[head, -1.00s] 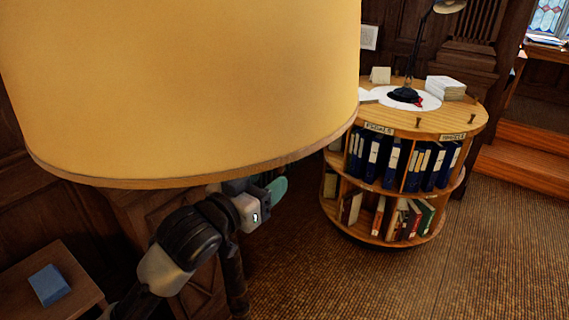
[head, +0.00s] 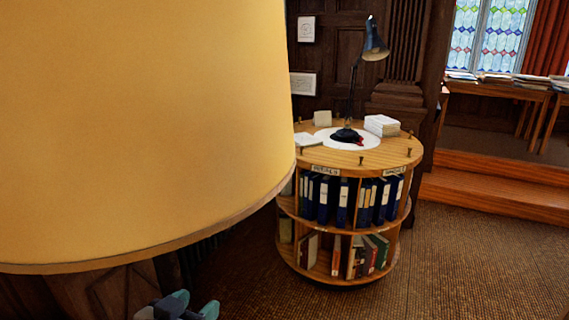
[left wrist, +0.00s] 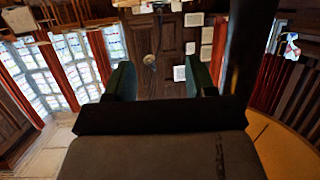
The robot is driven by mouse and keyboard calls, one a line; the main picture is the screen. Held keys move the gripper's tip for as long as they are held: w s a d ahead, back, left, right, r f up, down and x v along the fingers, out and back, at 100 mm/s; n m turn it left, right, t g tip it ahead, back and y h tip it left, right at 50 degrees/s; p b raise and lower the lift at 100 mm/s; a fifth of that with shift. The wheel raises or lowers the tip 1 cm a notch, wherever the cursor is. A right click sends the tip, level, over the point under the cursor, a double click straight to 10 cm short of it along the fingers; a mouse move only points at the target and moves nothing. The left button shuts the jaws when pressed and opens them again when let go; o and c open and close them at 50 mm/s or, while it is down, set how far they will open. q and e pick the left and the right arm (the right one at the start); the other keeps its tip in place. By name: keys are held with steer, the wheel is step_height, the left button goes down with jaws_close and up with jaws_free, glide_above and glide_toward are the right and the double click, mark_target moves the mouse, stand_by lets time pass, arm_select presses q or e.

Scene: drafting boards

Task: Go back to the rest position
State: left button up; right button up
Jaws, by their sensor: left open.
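My left gripper (head: 190,306) shows at the bottom edge of the head view, below the rim of a large yellow lampshade. Only its green-tipped fingers and a bit of its body are in frame. In the left wrist view its two green fingers (left wrist: 160,84) stand apart with nothing between them, so it is open and empty. My right gripper is in neither view.
The big yellow lampshade (head: 130,130) fills the left of the head view and hides what is behind it. A round wooden bookcase (head: 390,158) with binders, books and a black desk lamp (head: 374,42) stands at centre right. Carpet (head: 470,260) is clear to its right.

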arm_select(q)
steer(key=s+a+f+n+g+y, duration=0.15)
steer(key=s+f+g+y, duration=0.25)
steer(key=s+f+g, duration=1.1)
steer(key=s+f+t+b, duration=0.1)
steer(key=s+f+t, duration=0.15)
steer(key=f, duration=1.35)
steer(key=s+f+t+b, duration=0.1)
steer(key=s+f+b, duration=0.15)
steer(key=f, duration=1.35)
steer(key=s+a+f+g+b, duration=0.1)
steer(key=s+a+f, duration=0.2)
steer(key=s+f, duration=1.3)
step_height(320, 180, down, 3)
steer(key=shift+s+a+r+m, duration=0.1)
steer(key=shift+s+a+m, duration=0.05)
steer(key=shift+s+m, duration=0.3)
